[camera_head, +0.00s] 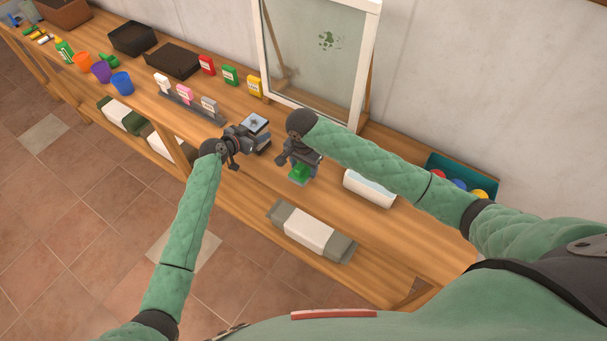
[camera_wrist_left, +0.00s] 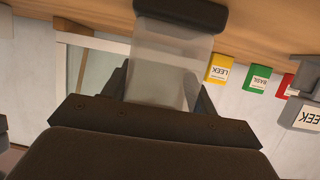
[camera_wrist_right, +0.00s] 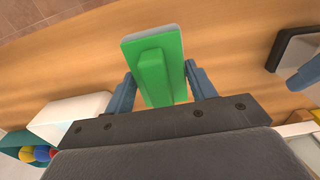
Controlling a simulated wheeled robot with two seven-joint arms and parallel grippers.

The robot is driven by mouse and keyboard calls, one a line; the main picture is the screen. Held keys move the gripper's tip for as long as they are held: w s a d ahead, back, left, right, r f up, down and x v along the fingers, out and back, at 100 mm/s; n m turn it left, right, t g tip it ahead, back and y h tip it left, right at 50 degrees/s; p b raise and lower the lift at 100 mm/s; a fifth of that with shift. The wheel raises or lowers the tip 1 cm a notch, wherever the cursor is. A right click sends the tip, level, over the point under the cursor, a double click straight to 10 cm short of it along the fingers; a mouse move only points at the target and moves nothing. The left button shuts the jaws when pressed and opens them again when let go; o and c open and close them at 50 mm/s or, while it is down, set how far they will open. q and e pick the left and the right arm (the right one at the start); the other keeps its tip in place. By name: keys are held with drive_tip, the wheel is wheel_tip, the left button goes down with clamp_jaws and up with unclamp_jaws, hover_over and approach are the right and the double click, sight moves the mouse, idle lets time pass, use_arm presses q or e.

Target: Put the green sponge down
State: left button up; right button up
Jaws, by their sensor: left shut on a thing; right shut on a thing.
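The green sponge (camera_head: 299,174) is between the fingers of my right gripper (camera_head: 298,165), over the front part of the wooden workbench (camera_head: 340,230). In the right wrist view, the sponge (camera_wrist_right: 155,75) has a raised green grip and a pale grey edge. The right gripper (camera_wrist_right: 160,88) is shut on the raised grip. I cannot tell whether the sponge touches the bench. My left gripper (camera_head: 256,137) is shut on a grey, partly see-through thing with a dark end bar, which shows in the left wrist view (camera_wrist_left: 170,65).
A framed glass pane (camera_head: 315,60) with a green smudge stands behind the grippers. A white roll or block (camera_head: 369,188) lies right of the sponge, with a teal bin (camera_head: 462,172) of balls beyond. Seed packets (camera_head: 230,75), cups and dark trays stand left.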

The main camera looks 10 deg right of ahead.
sight(304, 174)
drive_tip(key=shift+f, duration=2.2)
drive_tip(key=shift+f, duration=0.1)
drive_tip(key=o, duration=0.9)
wheel_tip(304, 174, up, 12)
drive_tip(key=shift+a+r, duration=0.15)
drive_tip(key=shift+o, duration=0.3)
